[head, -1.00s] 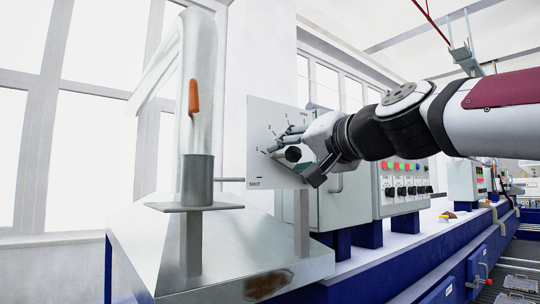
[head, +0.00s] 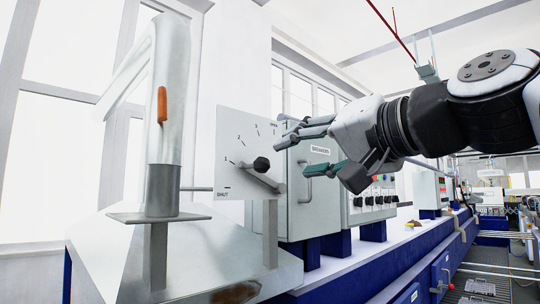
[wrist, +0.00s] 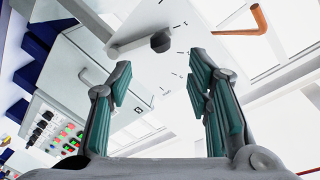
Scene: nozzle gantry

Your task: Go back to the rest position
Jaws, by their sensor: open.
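My gripper (head: 308,148) is open and empty in the head view, to the right of the white dial plate (head: 232,140) and apart from it. In the wrist view its teal-padded fingers (wrist: 160,95) are spread, with nothing between them. The plate carries tick marks, numbers and the word SHUT at its lower left. Its dark knob (head: 261,164) has a grey lever (head: 262,180) slanting down to the right. The knob (wrist: 161,41) also shows in the wrist view, beyond the fingers.
A grey metal pipe (head: 172,100) with an orange handle (head: 162,104) stands at the left on a sloped metal hood (head: 110,250). A grey breaker cabinet (head: 318,210) stands behind and below my gripper. A blue-sided bench (head: 400,275) runs to the right. Open air lies above the bench.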

